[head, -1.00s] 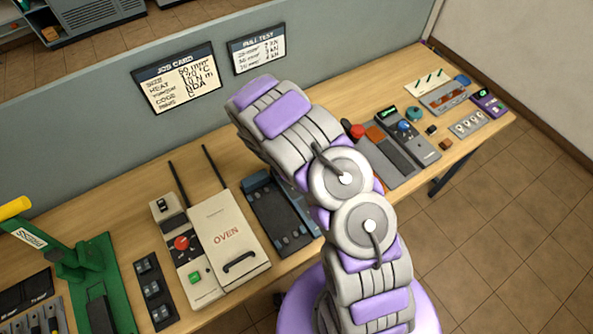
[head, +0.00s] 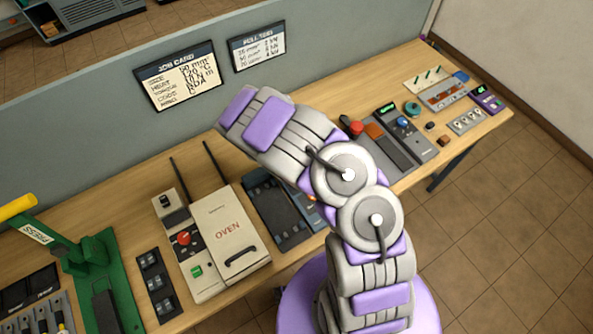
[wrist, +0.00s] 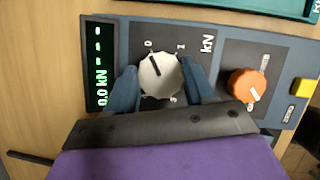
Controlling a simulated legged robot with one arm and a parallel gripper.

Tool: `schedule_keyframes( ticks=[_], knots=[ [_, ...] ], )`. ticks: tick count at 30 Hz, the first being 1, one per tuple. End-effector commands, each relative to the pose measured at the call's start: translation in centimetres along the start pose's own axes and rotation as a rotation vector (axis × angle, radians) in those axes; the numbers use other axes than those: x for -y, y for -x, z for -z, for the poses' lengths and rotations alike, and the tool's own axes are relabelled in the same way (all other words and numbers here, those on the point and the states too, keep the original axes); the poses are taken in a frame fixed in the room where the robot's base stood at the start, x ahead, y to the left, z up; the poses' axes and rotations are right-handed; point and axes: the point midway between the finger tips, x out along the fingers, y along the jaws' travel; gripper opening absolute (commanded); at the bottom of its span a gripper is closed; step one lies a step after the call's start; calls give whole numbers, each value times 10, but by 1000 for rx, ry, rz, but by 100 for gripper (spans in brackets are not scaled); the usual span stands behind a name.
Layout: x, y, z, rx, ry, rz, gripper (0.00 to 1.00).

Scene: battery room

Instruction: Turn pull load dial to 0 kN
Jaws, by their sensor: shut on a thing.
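In the wrist view, the pull load dial (wrist: 162,82) is a round pale knob on a dark panel, with "0", "1" and "kN" printed by it. Its black pointer line points at or very near the 0 mark. A green-lit display (wrist: 100,70) left of it reads 0.0 kN. My gripper (wrist: 158,72) is shut on the dial, with one blue-grey finger on each side. The dial's lower edge and some scale marks are hidden by the gripper. In the head view, my arm hides the gripper and the dial.
An orange knob (wrist: 247,86) and a yellow button (wrist: 304,88) sit right of the dial. In the head view, an oven unit (head: 228,232) and a green press (head: 95,265) stand left of my arm. A "PULL TEST" card (head: 257,48) hangs on the partition.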

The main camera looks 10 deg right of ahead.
Motion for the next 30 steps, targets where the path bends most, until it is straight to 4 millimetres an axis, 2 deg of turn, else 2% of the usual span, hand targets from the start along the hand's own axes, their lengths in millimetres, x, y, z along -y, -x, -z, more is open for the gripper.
schedule_keyframes(
  ticks=[13,14,15,21,30],
  knots=[
    [-4,1,0,0,10,-12,23],
    [-4,1,0,0,10,-12,56],
    [-4,1,0,0,9,-11,60],
    [-2,1,0,1,8,-8,79],
    [0,3,0,1,7,-6,79]
  ],
)
